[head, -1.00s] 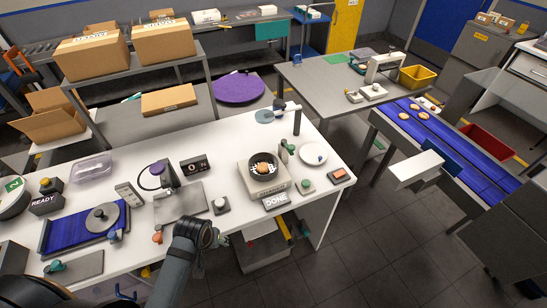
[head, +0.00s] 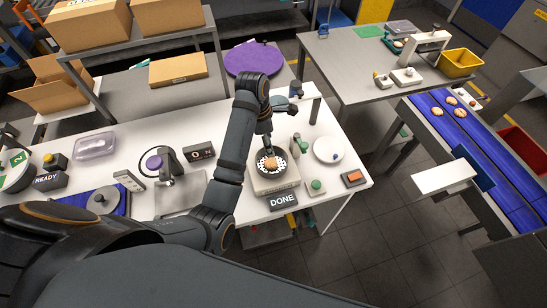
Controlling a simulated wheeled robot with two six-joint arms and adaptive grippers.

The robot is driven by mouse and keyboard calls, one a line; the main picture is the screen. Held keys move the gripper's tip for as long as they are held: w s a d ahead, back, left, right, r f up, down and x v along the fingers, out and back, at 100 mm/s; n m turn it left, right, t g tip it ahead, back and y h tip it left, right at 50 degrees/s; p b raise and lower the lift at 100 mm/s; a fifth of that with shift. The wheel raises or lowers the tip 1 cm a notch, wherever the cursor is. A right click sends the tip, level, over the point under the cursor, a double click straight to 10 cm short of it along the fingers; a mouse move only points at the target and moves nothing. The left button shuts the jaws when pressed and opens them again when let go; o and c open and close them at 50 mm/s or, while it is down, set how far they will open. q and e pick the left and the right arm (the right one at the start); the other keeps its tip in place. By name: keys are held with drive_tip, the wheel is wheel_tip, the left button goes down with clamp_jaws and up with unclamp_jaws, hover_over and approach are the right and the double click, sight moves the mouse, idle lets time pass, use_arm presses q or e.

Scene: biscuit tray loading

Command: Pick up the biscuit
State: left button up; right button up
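A round brown biscuit (head: 271,164) lies on the dark perforated plate of a beige device (head: 277,184) on the white table. My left gripper (head: 268,150) points down from my raised arm, right at the biscuit's far side. Its fingertips are small and dark here, so I cannot tell whether they touch the biscuit or how wide they stand. My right gripper is not in view.
A DONE sign (head: 283,200), a green button box (head: 315,187), an orange switch box (head: 354,178) and a white plate (head: 328,150) stand close by. Several biscuits lie on the blue conveyor (head: 480,160) at right. A purple disc (head: 253,60) is behind my arm.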

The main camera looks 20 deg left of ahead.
sight(271, 162)
use_arm(q)
drive_tip(key=f, duration=0.3)
drive_tip(key=shift+s+d+f, duration=0.2)
drive_tip(key=shift+s+f, duration=0.15)
drive_tip(key=shift+f, duration=0.05)
drive_tip(key=shift+w+f+p, duration=0.3)
drive_tip(key=shift+w+f, duration=0.15)
drive_tip(key=shift+f, duration=0.35)
drive_tip(key=f+p, duration=0.1)
drive_tip(key=f, duration=0.2)
drive_tip(key=shift+s+f+p, duration=0.2)
drive_tip(key=shift+f+p, duration=0.2)
drive_tip(key=shift+w+f, duration=0.15)
drive_tip(key=shift+f, duration=0.35)
drive_tip(key=shift+d, duration=0.1)
drive_tip(key=c, duration=0.4)
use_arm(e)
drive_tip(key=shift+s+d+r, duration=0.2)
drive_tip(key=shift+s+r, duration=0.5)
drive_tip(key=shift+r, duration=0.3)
